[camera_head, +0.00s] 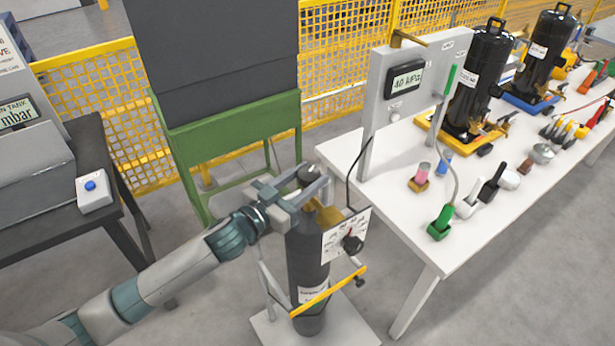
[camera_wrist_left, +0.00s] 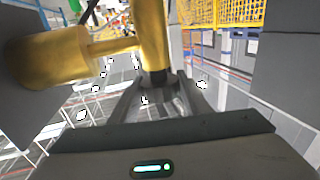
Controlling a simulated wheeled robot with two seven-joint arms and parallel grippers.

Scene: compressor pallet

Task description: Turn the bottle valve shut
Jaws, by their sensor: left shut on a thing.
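A dark gas bottle (camera_head: 308,255) stands upright on a pale wheeled base. Its round dark valve knob (camera_head: 309,174) is on top. My left gripper (camera_head: 307,185) comes in from the left with its fingers on either side of the knob, shut on it. In the left wrist view, my left gripper (camera_wrist_left: 158,92) has its fingers around the dark knob (camera_wrist_left: 157,78) below the brass valve body (camera_wrist_left: 150,40); much of the knob is hidden. My right gripper is not in view.
A white table (camera_head: 420,256) stands close on the right, with a gauge stand (camera_head: 407,82) reading 40 kPa, black compressors (camera_head: 478,80) and small tools. A green-framed stand (camera_head: 235,130) is behind. A yellow bar (camera_head: 328,292) crosses the bottle's front. A dark table is left.

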